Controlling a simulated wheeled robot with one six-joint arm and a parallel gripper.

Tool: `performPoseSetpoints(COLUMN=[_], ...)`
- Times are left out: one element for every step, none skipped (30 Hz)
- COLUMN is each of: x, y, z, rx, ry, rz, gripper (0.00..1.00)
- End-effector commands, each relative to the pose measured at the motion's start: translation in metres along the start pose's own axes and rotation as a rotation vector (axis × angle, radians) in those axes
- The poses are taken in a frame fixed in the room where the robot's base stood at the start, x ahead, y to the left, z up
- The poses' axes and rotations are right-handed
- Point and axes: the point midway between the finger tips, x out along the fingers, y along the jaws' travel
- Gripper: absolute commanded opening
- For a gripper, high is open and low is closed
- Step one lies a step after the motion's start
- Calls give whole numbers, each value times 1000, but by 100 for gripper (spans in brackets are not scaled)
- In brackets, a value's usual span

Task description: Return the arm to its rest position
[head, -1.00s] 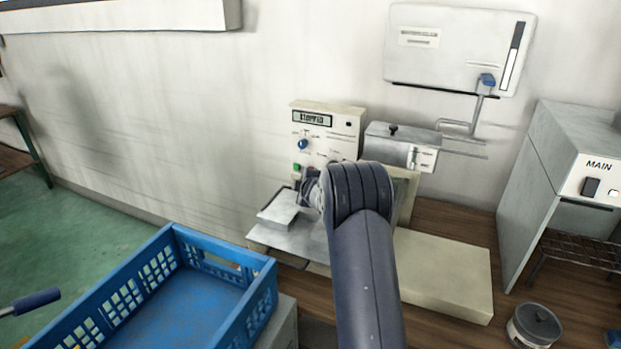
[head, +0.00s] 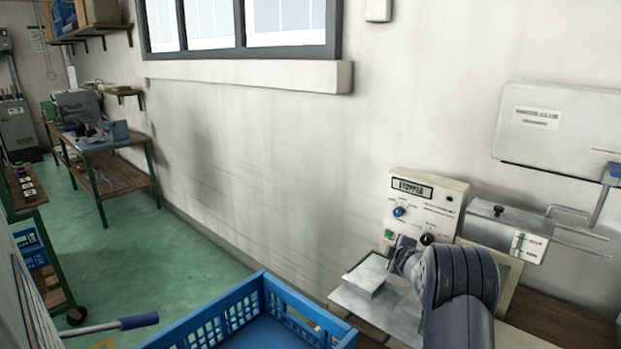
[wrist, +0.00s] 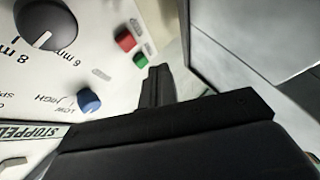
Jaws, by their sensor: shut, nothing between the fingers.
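My gripper (head: 398,250) is in front of the cream machine's control panel (head: 425,210), over the machine's metal plate, seen partly from behind my arm. It is shut and holds nothing. In the wrist view the dark gripper fingers (wrist: 158,88) show against the panel. The panel there has a blue knob (wrist: 89,100), a red button (wrist: 125,39), a green button (wrist: 140,60) and a black dial (wrist: 38,28). The display (wrist: 35,133) reads STOPPED. I cannot tell if the fingers touch the panel.
A pale block (head: 366,277) sits on the metal plate left of my arm. A blue crate (head: 262,330) stands in front at the lower left. A grey metal box (head: 505,230) adjoins the panel on the right. Green floor (head: 150,255) is open to the left.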

Motion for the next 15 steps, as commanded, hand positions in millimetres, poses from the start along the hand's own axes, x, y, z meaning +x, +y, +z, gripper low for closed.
performPoseSetpoints(x=[1, 3, 3, 3, 2, 0, -2, -4, -7, -9, -11, -14, -16, -18, -21], y=[7, 2, -3, -4, -4, -5, -7, -8, -10, -12, -13, -16, -17, -18, -20], z=[1, 2, 2, 1, 0, 0, -2, -4, -6, -7, -9, -10, -12, -14, -16], rx=[1, 1, -2, -1, -2, -1, -1, 0, 1, 1, 0, 0, -1, -1, 0], ry=[-1, 0, 1, 1, 1, 1, 2, 2, 2, 2, 2, 1, 1, 2, 1], rz=[-1, 0, 1, 1, 2, 2, 1, 2, 1, 1, 2, 1, 1, 2, 1], gripper=[0, 0, 0, 0, 0, 0, 0, 0, 0, 0, 0, 0, 0, 0, 0])
